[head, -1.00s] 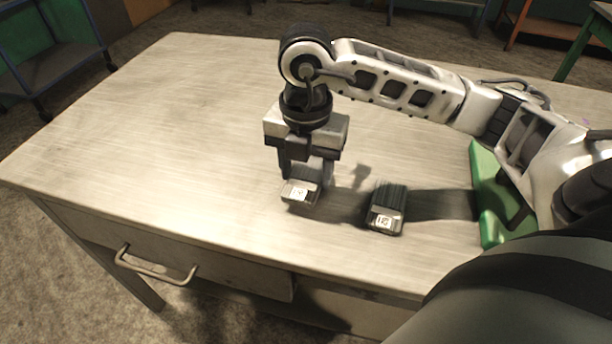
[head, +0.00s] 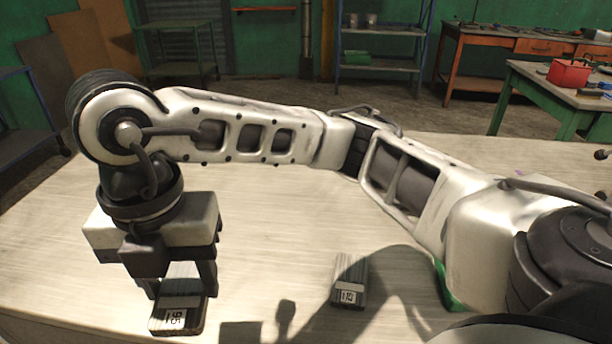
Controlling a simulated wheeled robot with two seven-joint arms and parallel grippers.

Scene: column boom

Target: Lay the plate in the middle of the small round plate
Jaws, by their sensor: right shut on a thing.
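My right gripper (head: 180,282) points down at the lower left of the head view. It is shut on a dark, ribbed, flat-sided block (head: 178,313) with a pale front band and a white number label. The block looks level and close to the table; I cannot tell whether it touches. A second, similar labelled block (head: 349,282) rests on the table to the right, apart from the gripper and partly in the arm's shadow. I see no round plate in this view. My left gripper is not in view.
The pale table (head: 270,225) is bare between and behind the two blocks. A green object (head: 447,290) shows at the right, mostly hidden behind my right arm. Shelves (head: 380,62) and a green bench with a red box (head: 569,74) stand well beyond the table.

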